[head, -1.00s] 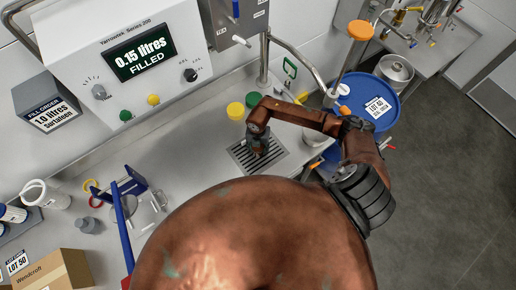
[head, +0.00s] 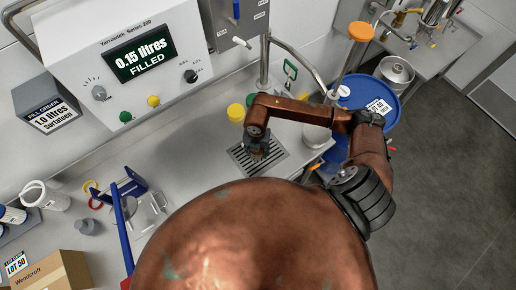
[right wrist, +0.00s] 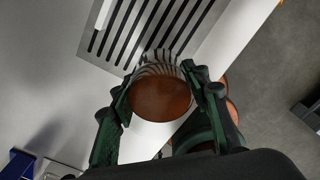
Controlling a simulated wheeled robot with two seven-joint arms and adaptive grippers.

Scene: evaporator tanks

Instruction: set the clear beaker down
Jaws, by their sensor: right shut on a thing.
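In the right wrist view, the clear beaker (right wrist: 161,99) is between the fingers of my right gripper (right wrist: 157,82), which is shut on it. Its far wall shows bent dark stripes of the slotted drain grate (right wrist: 147,32) beyond it, and brown fills its middle; I cannot tell whether that is liquid or something seen through it. In the head view my right gripper (head: 257,150) points down over the grate (head: 279,152). The beaker is hard to make out there. Whether its base touches the grate I cannot tell. My left gripper is not in view.
Yellow (head: 236,112) and green (head: 252,100) lids lie behind the grate. A filler panel (head: 140,60) reading 0.15 litres stands at the back. A blue drum (head: 360,95) is at the right. The bench left of the grate is clear, up to a blue rack (head: 122,195).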

